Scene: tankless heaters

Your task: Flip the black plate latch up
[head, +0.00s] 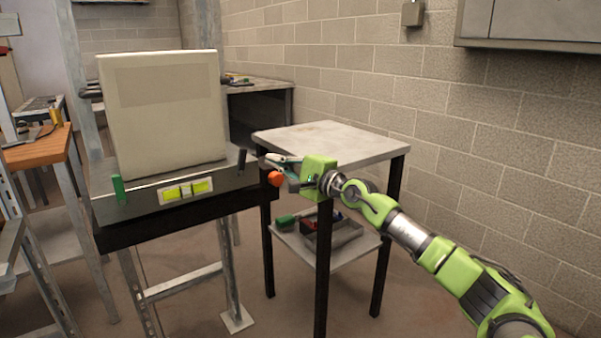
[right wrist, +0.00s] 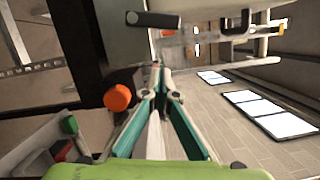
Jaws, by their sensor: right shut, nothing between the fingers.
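A white boxy unit (head: 165,110) stands on a dark bench with a grey front panel. A small black upright piece, which looks like the black plate latch (head: 242,158), is at the panel's right end. In the right wrist view a black bar, probably the same latch (right wrist: 150,18), lies beyond the fingertips. My right gripper (head: 266,161) is by the bench's right end, just right of the latch. Its teal-edged fingers (right wrist: 160,72) meet at the tips with nothing between them. Whether they touch the latch is not clear. My left gripper is out of view.
An orange-red knob (head: 275,178) sits close beside my right fingers and also shows in the wrist view (right wrist: 117,97). A green upright piece (head: 118,190) is at the panel's left end. A grey-topped table (head: 330,140) stands right of the bench, its top mostly clear, tools below.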

